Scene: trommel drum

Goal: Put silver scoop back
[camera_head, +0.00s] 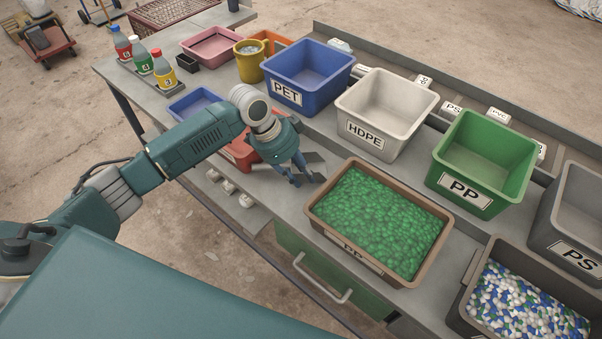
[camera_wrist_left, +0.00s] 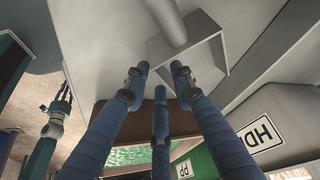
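The silver scoop (camera_wrist_left: 190,50) fills the upper middle of the left wrist view, its round handle (camera_wrist_left: 168,20) running up to the top edge. In the head view, part of a grey shape that looks like the scoop (camera_head: 314,160) shows beside my left gripper (camera_head: 294,180). The left gripper's three blue fingers (camera_wrist_left: 160,80) are spread, with their tips close to the scoop's pan and nothing between them. Whether they touch it I cannot tell. In the wrist view my right gripper (camera_wrist_left: 65,95) appears small at the left; its finger state is unclear.
A brown tray of green pellets (camera_head: 318,213) stands right of the left gripper. PET (camera_head: 285,97), HDPE (camera_head: 398,150) and PP (camera_head: 470,198) bins line the back. A red tray (camera_head: 238,155) is partly hidden behind my arm. Bottles (camera_head: 142,56) stand far left.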

